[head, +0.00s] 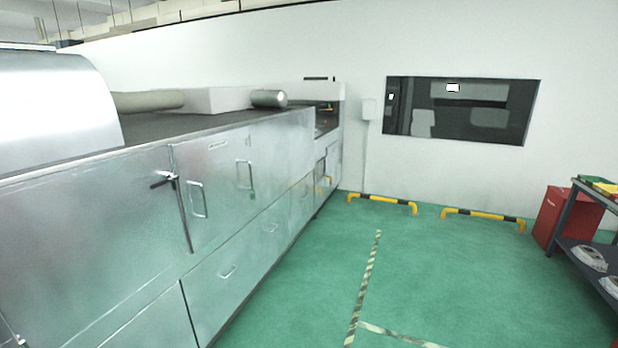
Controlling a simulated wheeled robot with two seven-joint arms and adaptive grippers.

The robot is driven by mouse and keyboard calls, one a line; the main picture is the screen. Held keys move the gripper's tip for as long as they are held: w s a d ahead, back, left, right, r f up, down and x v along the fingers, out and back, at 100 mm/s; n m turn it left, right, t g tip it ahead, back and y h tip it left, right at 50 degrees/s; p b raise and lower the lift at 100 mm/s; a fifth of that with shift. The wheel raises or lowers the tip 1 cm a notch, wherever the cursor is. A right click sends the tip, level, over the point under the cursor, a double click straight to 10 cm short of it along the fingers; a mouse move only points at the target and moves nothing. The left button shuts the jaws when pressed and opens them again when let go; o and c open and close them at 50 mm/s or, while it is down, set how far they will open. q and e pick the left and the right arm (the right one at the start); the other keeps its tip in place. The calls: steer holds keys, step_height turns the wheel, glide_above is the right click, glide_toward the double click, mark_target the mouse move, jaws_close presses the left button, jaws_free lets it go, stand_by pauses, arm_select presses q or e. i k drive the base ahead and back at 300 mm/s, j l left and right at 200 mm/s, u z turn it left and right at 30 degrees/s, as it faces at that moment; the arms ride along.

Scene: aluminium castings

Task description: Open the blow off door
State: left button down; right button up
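A long metal cabinet-like machine (90,235) runs along the left side, away from me. Its front has several doors and panels. A door (218,170) in the upper row has a silver pull handle (198,199). A dark lever latch (165,181) sits at the seam to its left, and a second handle (244,174) is further right. These doors look shut. I cannot tell which one is the blow off door. Neither of my grippers shows in the head view.
The green floor (440,280) with striped tape is clear right of the machine. Yellow-black barriers (382,203) stand along the far wall under a dark window (460,110). A red box (552,217) and a shelf rack (590,250) holding metal parts stand at right.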

mark_target(215, 184)
steer(key=i+l, duration=0.1)
steer(key=i, duration=0.5)
steer(key=i+l, duration=0.15)
steer(key=i, duration=0.5)
